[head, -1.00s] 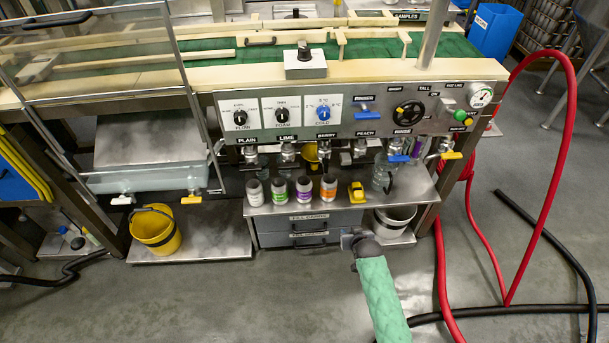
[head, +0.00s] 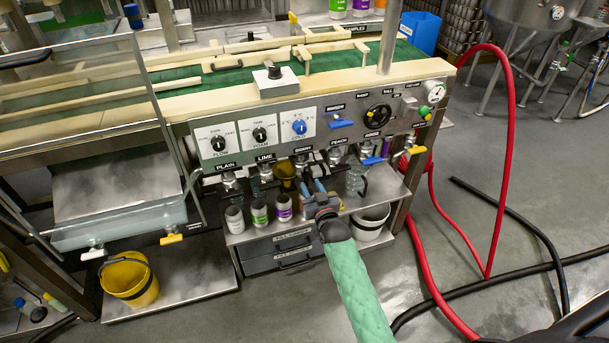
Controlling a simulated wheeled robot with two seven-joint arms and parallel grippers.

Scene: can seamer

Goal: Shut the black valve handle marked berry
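The berry tap (head: 302,162) hangs under the control panel, third from the left in the row of taps. Its label and black handle are small and partly hidden by my gripper, so I cannot tell how the handle is turned. My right gripper (head: 315,184), on the green-sleeved arm from below, is just under and in front of this tap, over the shelf with the cans. Its two fingers look apart, with nothing seen between them. I cannot tell whether a finger touches the handle. My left gripper is not in view.
Grey, green-marked and purple-marked cans (head: 283,207) stand left of my gripper on the steel shelf (head: 243,234). Other taps flank the berry one, including the plain tap (head: 228,180). A yellow bucket (head: 130,281) is lower left, a white bucket (head: 370,222) lower right. A red hose (head: 505,150) loops at right.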

